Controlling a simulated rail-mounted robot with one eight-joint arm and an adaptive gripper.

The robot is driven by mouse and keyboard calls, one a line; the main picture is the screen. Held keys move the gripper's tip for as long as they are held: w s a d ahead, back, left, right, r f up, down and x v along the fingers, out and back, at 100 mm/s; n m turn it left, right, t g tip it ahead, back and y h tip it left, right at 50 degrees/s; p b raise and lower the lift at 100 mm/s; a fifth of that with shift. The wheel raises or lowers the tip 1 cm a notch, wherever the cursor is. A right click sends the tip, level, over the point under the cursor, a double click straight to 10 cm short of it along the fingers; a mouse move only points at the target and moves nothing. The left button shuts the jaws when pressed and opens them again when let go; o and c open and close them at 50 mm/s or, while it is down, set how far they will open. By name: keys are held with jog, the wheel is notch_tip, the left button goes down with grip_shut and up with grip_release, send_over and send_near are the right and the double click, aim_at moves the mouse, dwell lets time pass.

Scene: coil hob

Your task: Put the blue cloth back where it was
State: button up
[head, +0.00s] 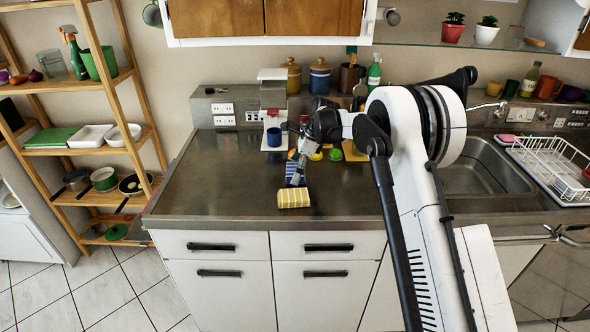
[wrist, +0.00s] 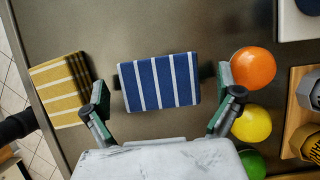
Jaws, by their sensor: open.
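The blue cloth (wrist: 160,82) with white stripes lies on the dark metal worktop, in the middle of the wrist view. In the head view it (head: 293,179) is partly hidden by my gripper (head: 297,178). My gripper (wrist: 161,90) is open, with one finger at each side of the cloth. Small gaps show between the fingers and the cloth's short edges. I cannot tell how far the fingertips are above the worktop. A yellow striped cloth (head: 294,198) lies near the front edge, and it also shows left of my gripper in the wrist view (wrist: 58,88).
An orange ball-like thing (wrist: 253,68), a yellow one (wrist: 250,123) and a green one (wrist: 252,163) sit close to the right finger. A blue mug (head: 275,137) stands by the coffee machine (head: 272,100). The worktop (head: 215,180) is clear to the left.

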jog(key=v, duration=1.2)
jog(key=s+d+r+n+t+h, duration=0.1)
jog(key=s+d+r+n, duration=0.3)
jog(key=s, duration=0.3)
jog(key=s+d+r+n+t, duration=0.1)
jog(key=s+d+r, duration=0.2)
jog(key=s+r, duration=0.4)
jog(key=s+d+r+n+t+h, duration=0.1)
jog(key=s+d+r+n+t, duration=0.15)
jog(key=s+d+r, duration=0.35)
jog(key=s+d+f+n+t+h, duration=0.1)
jog(key=s+d+f+n, duration=0.1)
jog(key=s, duration=0.7)
jog(key=s+d+f+n+t, duration=0.1)
jog(key=s+f+n, duration=0.3)
jog(key=s, duration=0.6)
jog(key=s+d+f+n+t+h, duration=0.1)
jog(key=s+d+f+n, duration=0.2)
jog(key=s, duration=0.6)
jog(key=shift+s+d+n+h+b, duration=0.25)
jog(key=shift+d+n+h+b, duration=0.1)
jog(key=shift+d+n, duration=0.15)
jog(key=shift+f+b, duration=1.1)
jog(key=shift+b, duration=0.05)
